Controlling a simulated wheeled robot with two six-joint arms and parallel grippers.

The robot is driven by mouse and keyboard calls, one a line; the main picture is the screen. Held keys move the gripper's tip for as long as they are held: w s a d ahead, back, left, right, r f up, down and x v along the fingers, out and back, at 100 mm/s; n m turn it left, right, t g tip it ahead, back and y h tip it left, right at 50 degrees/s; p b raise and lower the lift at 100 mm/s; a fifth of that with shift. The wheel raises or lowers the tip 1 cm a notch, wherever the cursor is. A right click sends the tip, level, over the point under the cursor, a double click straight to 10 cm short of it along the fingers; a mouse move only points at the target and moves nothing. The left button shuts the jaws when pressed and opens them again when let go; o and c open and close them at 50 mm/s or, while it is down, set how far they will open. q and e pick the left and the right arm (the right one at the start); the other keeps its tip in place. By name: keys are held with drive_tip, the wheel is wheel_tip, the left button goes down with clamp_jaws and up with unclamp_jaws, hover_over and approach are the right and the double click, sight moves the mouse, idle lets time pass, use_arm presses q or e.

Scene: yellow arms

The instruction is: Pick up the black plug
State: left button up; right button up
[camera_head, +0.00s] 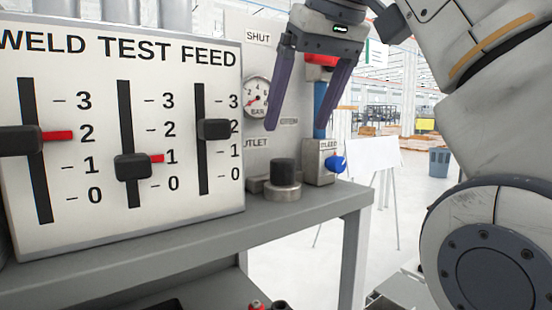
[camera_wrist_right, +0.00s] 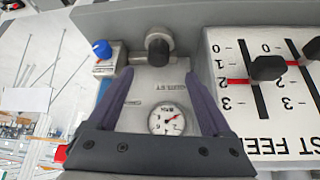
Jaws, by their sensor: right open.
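The black plug (camera_head: 284,172) is a short dark cylinder. It stands upright in a round metal fitting (camera_head: 283,192) on the grey shelf, to the right of the slider panel. My right gripper (camera_head: 296,130) hangs above it with its two purple-grey fingers pointing down, spread apart and empty. In the right wrist view the plug (camera_wrist_right: 158,52) lies just beyond the fingertips (camera_wrist_right: 158,72), roughly midway between them, and is not touched. My left gripper does not show.
The slider panel (camera_head: 120,130) with black knobs stands at left. A pressure gauge (camera_head: 256,97) is on the wall behind. A blue pipe (camera_head: 320,108) and a valve box with a blue knob (camera_head: 336,163) stand close right of the plug. The grey shelf (camera_head: 200,235) has bare room in front.

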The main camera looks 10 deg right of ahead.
sight(284, 160)
drive_tip(key=x, duration=0.4)
drive_tip(key=shift+w+d+r, duration=0.1)
drive_tip(key=shift+w+d, duration=0.05)
drive_tip(key=shift+w, duration=0.15)
drive_tip(key=shift+x, duration=3)
clamp_jaws()
